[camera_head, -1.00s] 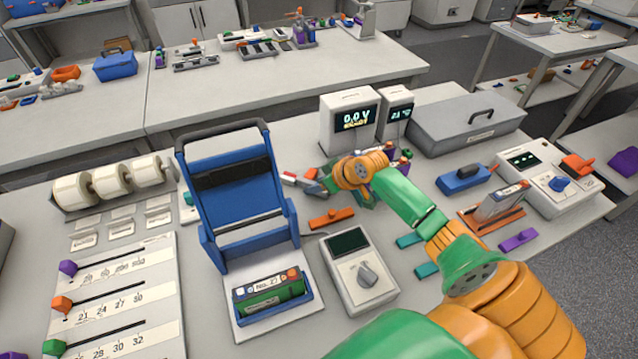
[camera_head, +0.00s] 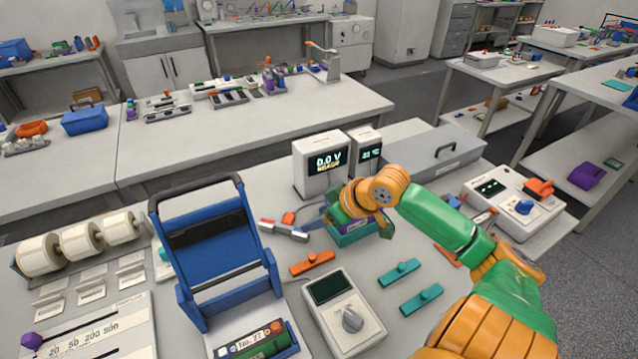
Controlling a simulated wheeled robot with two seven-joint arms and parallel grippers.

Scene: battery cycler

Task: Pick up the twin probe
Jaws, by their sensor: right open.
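A small grey piece with a red end (camera_head: 284,231) lies on the bench left of my right gripper; it looks like the twin probe, but it is too small to be sure. My right gripper (camera_head: 346,212) is open, above and against the view of a small teal holder (camera_head: 358,236) with purple and orange parts. The orange wrist hides much of the fingers and holder. I cannot tell whether the fingers touch anything. The grey piece lies apart from the wrist. My left gripper is out of view.
A handheld meter (camera_head: 343,313) and an orange block (camera_head: 312,263) stand in front. A blue frame (camera_head: 218,245) rises at left. The display unit (camera_head: 322,165) and a grey case (camera_head: 428,150) stand behind. Teal blocks (camera_head: 421,298) lie at right.

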